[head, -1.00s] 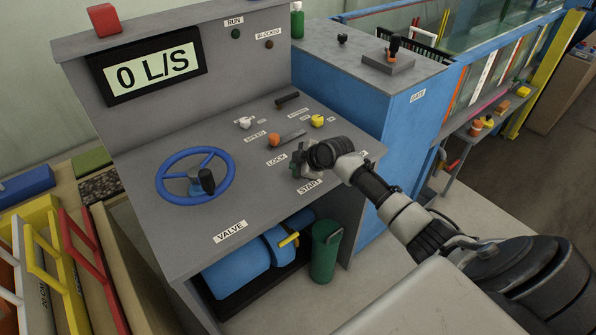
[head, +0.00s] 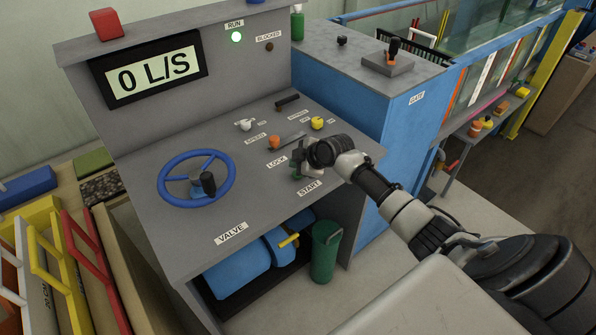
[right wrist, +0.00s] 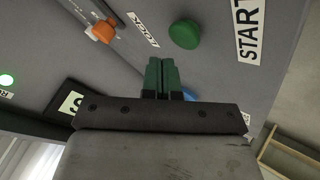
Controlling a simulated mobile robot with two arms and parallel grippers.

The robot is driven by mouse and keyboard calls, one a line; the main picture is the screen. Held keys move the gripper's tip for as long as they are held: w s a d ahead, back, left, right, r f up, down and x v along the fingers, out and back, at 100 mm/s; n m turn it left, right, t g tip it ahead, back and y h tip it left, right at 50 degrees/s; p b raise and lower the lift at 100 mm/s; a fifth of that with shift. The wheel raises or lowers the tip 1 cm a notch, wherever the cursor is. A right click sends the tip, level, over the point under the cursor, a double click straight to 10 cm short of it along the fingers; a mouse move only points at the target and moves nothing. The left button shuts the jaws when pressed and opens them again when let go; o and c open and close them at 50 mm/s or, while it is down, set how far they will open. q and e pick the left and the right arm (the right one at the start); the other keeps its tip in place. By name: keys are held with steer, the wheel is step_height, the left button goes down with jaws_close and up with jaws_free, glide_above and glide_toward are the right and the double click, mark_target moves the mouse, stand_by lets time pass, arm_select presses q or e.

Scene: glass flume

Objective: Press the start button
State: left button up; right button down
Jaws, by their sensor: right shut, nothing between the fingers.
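The start button is a round green button (right wrist: 184,34) beside the START label (right wrist: 250,35) in the right wrist view. In the head view the START label (head: 309,188) shows on the console's front edge, and the button itself is mostly hidden by my right gripper. My right gripper (head: 298,170) is over the panel near that label. In the right wrist view its green fingertips (right wrist: 162,75) are together and empty, and they appear just beside the button; whether they touch it I cannot tell. The RUN lamp (head: 236,37) glows green. My left gripper is not in view.
A blue cabinet (head: 385,115) stands close on the right.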

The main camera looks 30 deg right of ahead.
step_height(320, 180, up, 6)
steer(key=p, duration=0.5)
stand_by(0.5)
